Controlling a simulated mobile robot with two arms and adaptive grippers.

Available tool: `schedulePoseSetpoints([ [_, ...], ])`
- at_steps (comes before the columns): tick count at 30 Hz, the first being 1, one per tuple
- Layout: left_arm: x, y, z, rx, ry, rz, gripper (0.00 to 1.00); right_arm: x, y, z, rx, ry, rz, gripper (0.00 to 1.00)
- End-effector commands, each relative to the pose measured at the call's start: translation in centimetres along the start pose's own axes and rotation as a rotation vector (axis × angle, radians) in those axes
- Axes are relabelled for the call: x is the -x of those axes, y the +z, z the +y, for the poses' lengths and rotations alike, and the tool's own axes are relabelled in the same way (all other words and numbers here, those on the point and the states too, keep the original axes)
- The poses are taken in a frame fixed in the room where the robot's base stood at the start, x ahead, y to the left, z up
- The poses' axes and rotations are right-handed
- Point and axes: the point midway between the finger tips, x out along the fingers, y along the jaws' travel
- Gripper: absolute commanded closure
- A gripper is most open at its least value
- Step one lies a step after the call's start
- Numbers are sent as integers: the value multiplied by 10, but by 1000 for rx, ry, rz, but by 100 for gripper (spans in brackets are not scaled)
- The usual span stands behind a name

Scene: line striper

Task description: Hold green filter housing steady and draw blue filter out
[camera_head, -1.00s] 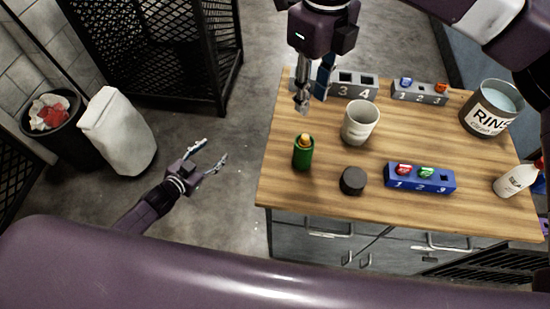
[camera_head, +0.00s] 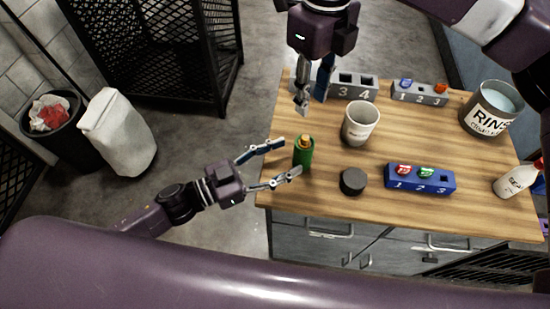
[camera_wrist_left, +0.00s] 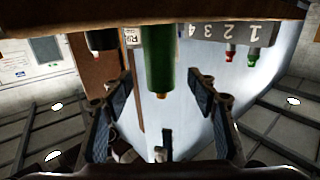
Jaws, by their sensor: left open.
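The green filter housing (camera_head: 304,154) stands upright near the left edge of the wooden table, with an orange-yellow piece (camera_head: 304,141) at its top. No blue filter can be made out in it. My left gripper (camera_head: 291,157) is open, with its fingertips on either side of the housing at its left; it holds nothing. In the left wrist view the housing (camera_wrist_left: 160,60) appears upside down between the spread fingers (camera_wrist_left: 162,88). My right gripper (camera_head: 314,102) points down above the table's back left, behind the housing, its fingers apart and empty.
A white cup (camera_head: 360,124) and a dark round cap (camera_head: 353,181) stand right of the housing. Further right are a blue numbered rack (camera_head: 420,181), a rinse can (camera_head: 490,108) and a white bottle (camera_head: 514,181). Grey numbered racks (camera_head: 420,95) line the back.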

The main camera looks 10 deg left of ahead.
Motion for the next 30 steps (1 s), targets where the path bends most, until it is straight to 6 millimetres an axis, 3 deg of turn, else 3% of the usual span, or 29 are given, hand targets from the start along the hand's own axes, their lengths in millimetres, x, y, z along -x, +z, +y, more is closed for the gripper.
schedulePoseSetpoints([
  [9,-48,-1,-1,-2,-2,3,47,0,0,0,0,0,0,71],
  [22,-60,0,-1,-1,-2,0,47,0,0,0,0,0,0,71],
  [30,-59,0,-1,-2,-2,0,74,0,0,0,0,0,0,71],
])
